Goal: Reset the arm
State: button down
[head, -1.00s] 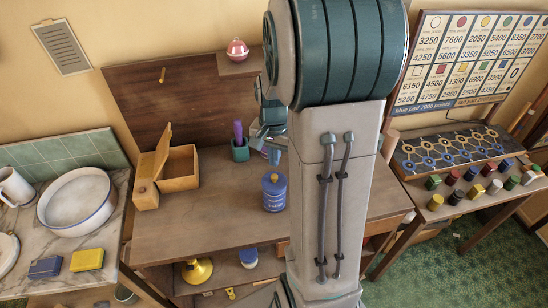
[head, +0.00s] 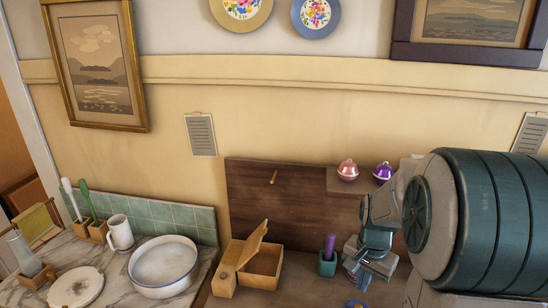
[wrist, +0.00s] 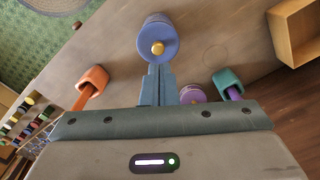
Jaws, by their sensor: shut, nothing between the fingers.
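My gripper (head: 362,284) is at the lower right of the head view, to the right of a teal cup (head: 327,265) with a purple stick (head: 330,244) in it. In the wrist view my gripper (wrist: 163,98) has its two fingers together, with nothing between them. The fingers point toward a blue canister (wrist: 157,42) with a gold knob, standing on the wooden table (wrist: 110,50). I cannot tell how close the fingertips are to it. In the head view only the canister's top (head: 356,303) shows at the lower edge.
A wooden box (head: 268,262) with a raised lid stands left of the teal cup. Pink (head: 347,170) and purple (head: 382,173) ornaments sit on a shelf. In the wrist view an orange cup (wrist: 93,78) stands left of the fingers. A white basin (head: 163,265) is on the marble counter.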

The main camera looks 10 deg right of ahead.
jog(key=s+a+r+n+t+b, duration=0.3)
jog(key=s+a+r+n, duration=0.4)
jog(key=s+a+n, duration=0.2)
jog(key=s+a, duration=0.2)
jog(key=s, duration=0.1)
jog(key=shift+s+t, duration=0.15)
jog(key=shift+t, duration=0.15)
jog(key=shift+a, duration=0.1)
dwell(0.3)
